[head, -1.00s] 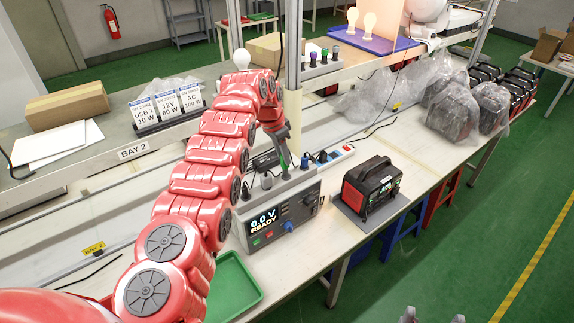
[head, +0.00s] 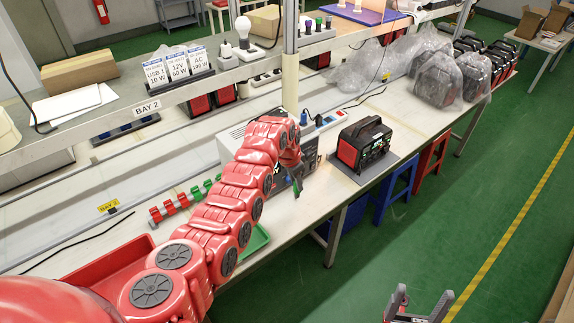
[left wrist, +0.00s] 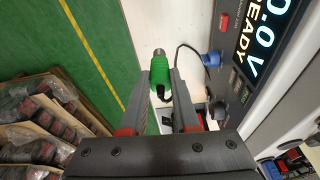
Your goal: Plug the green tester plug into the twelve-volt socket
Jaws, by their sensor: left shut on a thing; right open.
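The green tester plug (left wrist: 173,72) is between the fingers of my left gripper (left wrist: 166,85), its metal tip pointing away from the gripper. In the head view my left gripper (head: 297,187) is in front of the tester (head: 228,140), which my arm largely hides. The tester's display (left wrist: 262,38) shows 0.0 V and READY in the left wrist view. The red and black power station (head: 365,146) stands on a grey mat to the right, apart from the gripper. Its twelve-volt socket is too small to make out. My right gripper (head: 416,306) is open and empty at the bottom edge.
A black cable runs near a blue fitting (left wrist: 211,58) on the tester's front. A white power strip (head: 328,122) lies behind. Bagged units (head: 437,82) stand farther right. A green tray (head: 254,243) and a red tray (head: 105,272) are near my arm.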

